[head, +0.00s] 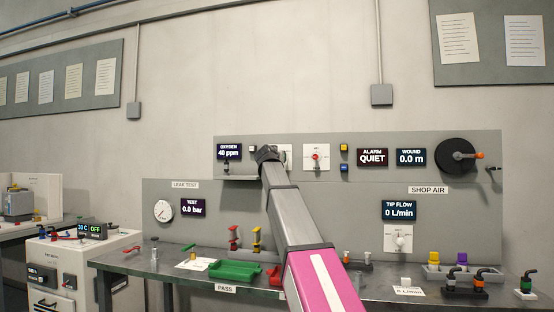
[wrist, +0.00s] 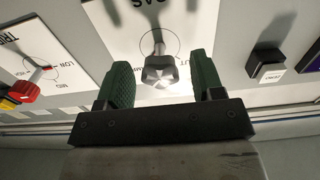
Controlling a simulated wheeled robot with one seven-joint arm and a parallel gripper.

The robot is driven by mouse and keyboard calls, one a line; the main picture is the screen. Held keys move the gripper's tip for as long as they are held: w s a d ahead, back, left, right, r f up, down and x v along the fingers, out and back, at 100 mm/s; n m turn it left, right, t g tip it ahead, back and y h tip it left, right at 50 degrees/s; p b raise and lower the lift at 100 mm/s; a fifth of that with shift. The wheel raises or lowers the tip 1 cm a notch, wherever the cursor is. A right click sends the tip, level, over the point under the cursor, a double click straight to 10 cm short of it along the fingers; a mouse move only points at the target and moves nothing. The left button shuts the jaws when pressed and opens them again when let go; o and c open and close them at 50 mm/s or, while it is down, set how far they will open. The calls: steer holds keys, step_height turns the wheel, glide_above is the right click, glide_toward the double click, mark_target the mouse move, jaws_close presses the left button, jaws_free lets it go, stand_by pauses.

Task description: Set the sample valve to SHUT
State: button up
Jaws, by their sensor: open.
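In the wrist view, a grey knob (wrist: 160,70) sits in the middle of a white plate (wrist: 185,25) with a printed circle; I take it to be the sample valve. Its pointer runs toward the top of the picture. Lettering beside it is partly hidden by the left finger, so I cannot read its setting surely. My gripper (wrist: 162,78) is open, with one green finger on each side of the knob; gaps show between fingers and knob. In the head view my gripper (head: 267,154) is at the upper panel, covering part of that white plate (head: 287,157).
A plate with a red-pointer knob (wrist: 38,75) lies left of the gripper in the wrist view, with red and yellow parts near it. A button marked ZERO (wrist: 269,70) is on the right. Below the panel, the bench holds a green tray (head: 234,271) and small fittings.

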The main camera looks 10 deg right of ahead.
steer(key=shift+w+d, duration=0.15)
steer(key=shift+w, duration=0.1)
steer(key=shift+c, duration=0.2)
steer(key=c, duration=0.9)
